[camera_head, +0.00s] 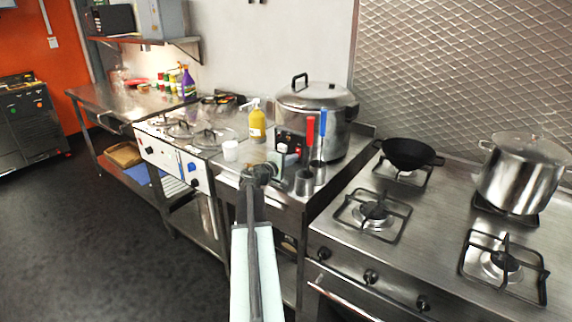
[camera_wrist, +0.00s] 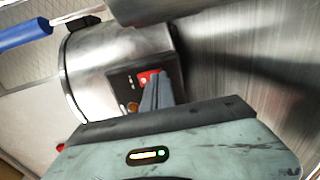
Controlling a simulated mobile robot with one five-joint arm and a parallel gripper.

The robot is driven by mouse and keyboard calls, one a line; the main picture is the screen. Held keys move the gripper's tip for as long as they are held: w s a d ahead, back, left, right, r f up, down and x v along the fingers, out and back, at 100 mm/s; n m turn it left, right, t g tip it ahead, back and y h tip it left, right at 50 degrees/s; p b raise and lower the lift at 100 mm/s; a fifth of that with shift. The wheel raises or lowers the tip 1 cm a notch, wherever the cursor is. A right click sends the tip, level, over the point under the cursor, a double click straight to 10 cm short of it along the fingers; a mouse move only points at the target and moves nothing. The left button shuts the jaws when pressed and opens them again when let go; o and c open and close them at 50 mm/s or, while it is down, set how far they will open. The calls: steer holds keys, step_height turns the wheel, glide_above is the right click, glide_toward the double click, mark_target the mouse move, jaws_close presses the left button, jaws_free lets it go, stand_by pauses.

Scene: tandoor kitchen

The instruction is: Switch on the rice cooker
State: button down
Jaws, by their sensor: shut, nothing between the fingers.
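The rice cooker (camera_head: 325,105) is a large round steel pot with a lid and a black handle, standing on the steel counter at the back. In the wrist view its steel body (camera_wrist: 98,70) appears tilted. Its dark front panel (camera_wrist: 122,83) carries a red switch (camera_wrist: 147,76) and an orange round light or knob (camera_wrist: 132,107). My gripper (camera_wrist: 157,82) is shut and empty, its fingertips just beside the red switch and covering part of it. I cannot tell whether they touch. In the head view my gripper (camera_head: 272,170) is low in front of the cooker.
Two dark metal cups (camera_head: 304,182) with red- and blue-handled utensils stand right of my gripper. A yellow bottle (camera_head: 257,125) and a white cup (camera_head: 230,150) stand left. The blue handle (camera_wrist: 25,34) shows in the wrist view. A gas stove (camera_head: 440,225) with pots is at right.

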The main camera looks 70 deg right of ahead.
stand_by(0.3)
steer(key=shift+s+d+f, duration=0.1)
steer(key=shift+d+f, duration=0.05)
steer(key=shift+d, duration=0.15)
steer(key=shift+a, duration=0.5)
steer(key=w+a, duration=0.1)
steer(key=a, duration=0.3)
steer(key=w+a+f+b, duration=0.1)
steer(key=a, duration=0.3)
steer(key=w+a+b, duration=0.1)
steer(key=a, duration=0.3)
steer(key=shift+w+a+f, duration=0.3)
steer(key=shift+a, duration=0.05)
